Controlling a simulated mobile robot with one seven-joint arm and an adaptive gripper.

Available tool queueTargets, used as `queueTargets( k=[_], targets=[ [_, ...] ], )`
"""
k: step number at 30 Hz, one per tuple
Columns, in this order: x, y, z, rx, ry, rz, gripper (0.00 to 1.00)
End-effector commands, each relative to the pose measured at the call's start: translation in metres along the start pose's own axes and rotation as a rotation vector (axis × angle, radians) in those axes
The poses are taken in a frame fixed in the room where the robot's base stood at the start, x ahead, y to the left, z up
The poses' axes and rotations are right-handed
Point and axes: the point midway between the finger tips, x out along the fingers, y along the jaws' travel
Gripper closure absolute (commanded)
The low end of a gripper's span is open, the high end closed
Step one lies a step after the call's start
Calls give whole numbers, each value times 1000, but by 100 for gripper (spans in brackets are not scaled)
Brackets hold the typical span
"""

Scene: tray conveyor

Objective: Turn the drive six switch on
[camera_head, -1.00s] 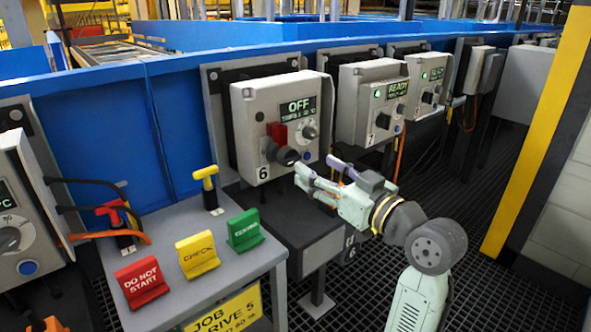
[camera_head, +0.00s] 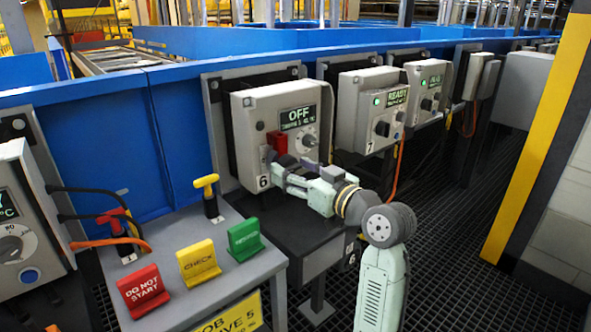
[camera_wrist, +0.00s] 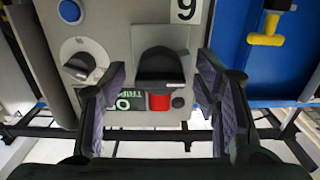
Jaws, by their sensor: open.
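The drive six box (camera_head: 245,110) is light grey, marked 6, and its display (camera_head: 298,116) reads OFF. In the wrist view the box (camera_wrist: 120,30) appears upside down. Its black switch handle (camera_wrist: 160,68) stands out from a grey plate, beside a red part (camera_wrist: 160,103); the red part (camera_head: 278,142) also shows in the head view. My gripper (camera_head: 278,168) is at the lower front of the box. In the wrist view my gripper (camera_wrist: 162,78) is open, one finger on each side of the handle, with visible gaps. In the head view my gripper mostly hides the handle.
Box 7 (camera_head: 367,112), reading READY, stands to the right. At the lower left is a grey table (camera_head: 222,285) with red, yellow and green signs and a yellow-handled part (camera_head: 207,182). A yellow-black post (camera_head: 530,140) stands right. Cables hang at left.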

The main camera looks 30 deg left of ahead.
Motion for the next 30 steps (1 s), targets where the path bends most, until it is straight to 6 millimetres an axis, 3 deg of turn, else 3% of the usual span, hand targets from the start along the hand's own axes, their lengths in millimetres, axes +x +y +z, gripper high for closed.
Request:
queueTargets(
  k=[6, 27, 30],
  targets=[
    [0, 0, 0, 0, 0, 0, 44],
    [0, 0, 0, 0, 0, 0, 90],
    [0, 0, 0, 1, 0, 0, 92]
  ],
)
